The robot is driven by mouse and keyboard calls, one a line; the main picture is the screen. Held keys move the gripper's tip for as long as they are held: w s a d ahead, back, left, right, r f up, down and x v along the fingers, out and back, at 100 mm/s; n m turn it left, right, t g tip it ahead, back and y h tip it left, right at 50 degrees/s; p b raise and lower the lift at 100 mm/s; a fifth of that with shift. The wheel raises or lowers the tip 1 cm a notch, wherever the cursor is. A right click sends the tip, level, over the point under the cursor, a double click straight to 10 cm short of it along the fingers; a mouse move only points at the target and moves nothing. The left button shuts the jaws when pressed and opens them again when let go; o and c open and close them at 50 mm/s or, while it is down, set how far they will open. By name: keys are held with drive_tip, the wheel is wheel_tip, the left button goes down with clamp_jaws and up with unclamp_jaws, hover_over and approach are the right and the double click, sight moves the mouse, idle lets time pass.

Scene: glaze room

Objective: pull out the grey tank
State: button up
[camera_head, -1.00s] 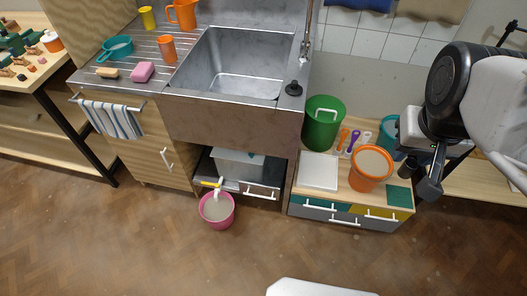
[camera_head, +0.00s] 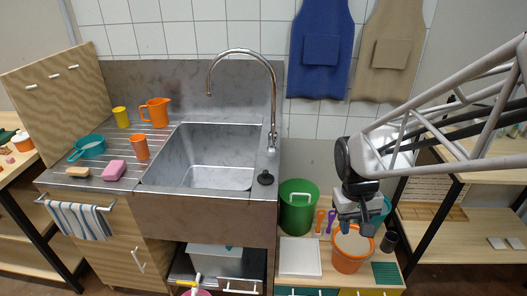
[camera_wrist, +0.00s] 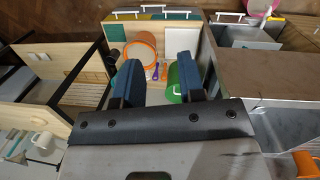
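The grey tank (camera_head: 213,260) is a light grey box in the open bay under the sink, with a darker top edge; the bottom of the head view cuts close below it. A small yellow and white tap shows in front of the bay. My gripper (camera_head: 355,222) hangs above the low cabinet to the right of the sink, over the orange bucket (camera_head: 351,250), well apart from the tank. In the wrist view my gripper's two dark blue fingers (camera_wrist: 159,80) stand apart with nothing between them.
The sink cabinet's front (camera_head: 200,218) stands above the bay. A green bin (camera_head: 297,210) and a white board (camera_head: 300,257) lie between my gripper and the bay. A pink bucket (camera_head: 196,293) stands before the bay. A shelf rack is at the right.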

drive_tip(key=w+a+f+n+g+h, duration=0.1)
drive_tip(key=w+f+g, duration=0.15)
drive_tip(key=f, duration=0.75)
drive_tip(key=w+a+f+n+g+h, duration=0.1)
drive_tip(key=w+a+f+n, duration=0.15)
drive_tip(key=f, duration=0.75)
drive_tip(key=w+a+f+n+g+h, duration=0.1)
drive_tip(key=w+f+g, duration=0.15)
drive_tip(key=f, duration=0.85)
wheel_tip(320, 180, down, 19)
drive_tip(key=s+a+n+h, duration=0.2)
drive_tip(key=s+n+h, duration=0.1)
drive_tip(key=n+h, duration=0.3)
drive_tip(key=w+a+f+n+t+h, duration=0.25)
drive_tip(key=a+f+n+t, duration=0.35)
drive_tip(key=n, duration=0.5)
drive_tip(key=w+a+f+n+t+h, duration=0.2)
drive_tip(key=w+a+f+n+t, duration=0.25)
drive_tip(key=n, duration=0.55)
drive_tip(key=a+f+n+t+y, duration=0.4)
drive_tip(key=a+f+n+t, duration=0.1)
drive_tip(key=a+n, duration=0.3)
drive_tip(key=a+f+n+t+y, duration=0.4)
drive_tip(key=a+f+n+t, duration=0.2)
drive_tip(key=a+n, duration=0.3)
drive_tip(key=shift+s+a+f, duration=0.45)
drive_tip(key=shift+a+f, duration=0.05)
drive_tip(key=shift+a, duration=0.35)
